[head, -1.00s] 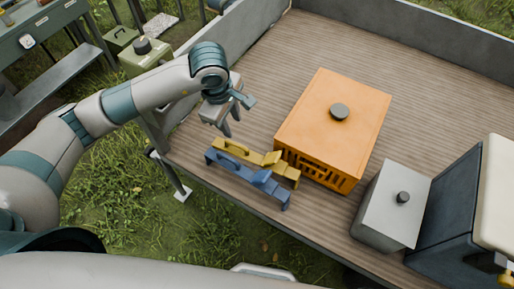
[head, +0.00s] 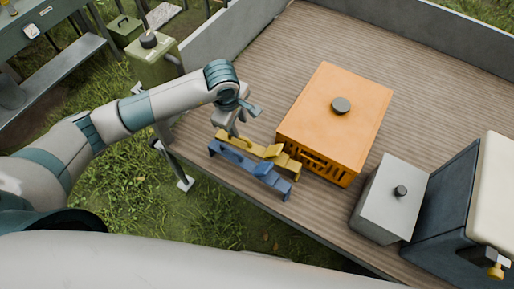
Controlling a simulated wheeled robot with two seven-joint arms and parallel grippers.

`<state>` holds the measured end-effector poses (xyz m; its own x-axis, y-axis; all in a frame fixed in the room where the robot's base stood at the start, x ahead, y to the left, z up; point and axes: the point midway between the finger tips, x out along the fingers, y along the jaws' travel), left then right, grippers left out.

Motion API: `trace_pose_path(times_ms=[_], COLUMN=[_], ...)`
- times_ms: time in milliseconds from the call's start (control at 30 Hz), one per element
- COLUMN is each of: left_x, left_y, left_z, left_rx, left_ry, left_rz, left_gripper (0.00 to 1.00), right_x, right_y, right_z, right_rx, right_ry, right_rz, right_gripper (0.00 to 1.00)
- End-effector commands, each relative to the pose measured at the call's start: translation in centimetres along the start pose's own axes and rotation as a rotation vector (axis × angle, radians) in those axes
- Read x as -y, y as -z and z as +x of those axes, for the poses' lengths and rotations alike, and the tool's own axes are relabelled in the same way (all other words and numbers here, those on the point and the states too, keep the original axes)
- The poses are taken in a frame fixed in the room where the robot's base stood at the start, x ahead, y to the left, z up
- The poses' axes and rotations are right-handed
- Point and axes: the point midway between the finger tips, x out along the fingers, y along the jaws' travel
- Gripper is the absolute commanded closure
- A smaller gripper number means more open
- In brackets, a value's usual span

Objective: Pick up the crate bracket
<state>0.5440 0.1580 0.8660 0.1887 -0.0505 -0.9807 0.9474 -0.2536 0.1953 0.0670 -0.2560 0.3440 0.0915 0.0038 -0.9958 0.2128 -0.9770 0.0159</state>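Two bracket-like pieces lie side by side on the wooden trailer bed, near its front edge. The yellow bracket (head: 265,151) is the farther one, close to the orange crate. The blue bracket (head: 262,172) lies just in front of it, nearer the edge. Each has a raised handle at its left part. My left gripper (head: 238,128) points down, right over the left part of the yellow bracket, with its fingers apart. The fingertips are small here, and I cannot tell whether they touch the bracket. My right gripper is not in view.
An orange crate (head: 318,135) with a dark knob stands right behind the brackets. A grey box (head: 378,205) and a dark cooler-like box (head: 440,215) stand to the right. The trailer bed (head: 285,50) is clear behind. A green canister (head: 155,68) stands left of the bed.

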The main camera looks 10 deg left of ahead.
Motion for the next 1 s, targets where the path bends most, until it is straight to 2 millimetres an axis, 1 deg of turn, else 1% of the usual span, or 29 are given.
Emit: trace_pose_path(times_ms=[33,200,333,500,767,900,1000], left_x=[0.2,0.1,0.0,0.0,0.0,-0.1,-0.1], left_y=[-0.1,0.0,0.0,0.0,0.0,0.0,0.1], left_z=[0.7,3.5,4.9,5.5,5.5,5.8,6.4], left_rx=[0.000,0.000,0.000,-0.001,0.000,0.001,0.001], left_ry=[0.006,0.003,0.002,0.000,0.000,0.001,0.003], left_rz=[-0.002,-0.001,-0.001,0.001,0.000,0.000,-0.002], left_gripper=[0.66,0.66,0.66,0.66,0.66,0.66,0.66], right_x=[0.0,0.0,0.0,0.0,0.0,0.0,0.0], right_y=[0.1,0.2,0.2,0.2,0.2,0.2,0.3], right_z=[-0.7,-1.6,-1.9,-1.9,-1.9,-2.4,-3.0], right_rx=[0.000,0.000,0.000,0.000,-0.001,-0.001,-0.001], right_ry=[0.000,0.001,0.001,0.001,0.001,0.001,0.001], right_rz=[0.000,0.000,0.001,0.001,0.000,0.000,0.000], right_gripper=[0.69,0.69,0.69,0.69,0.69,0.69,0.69])
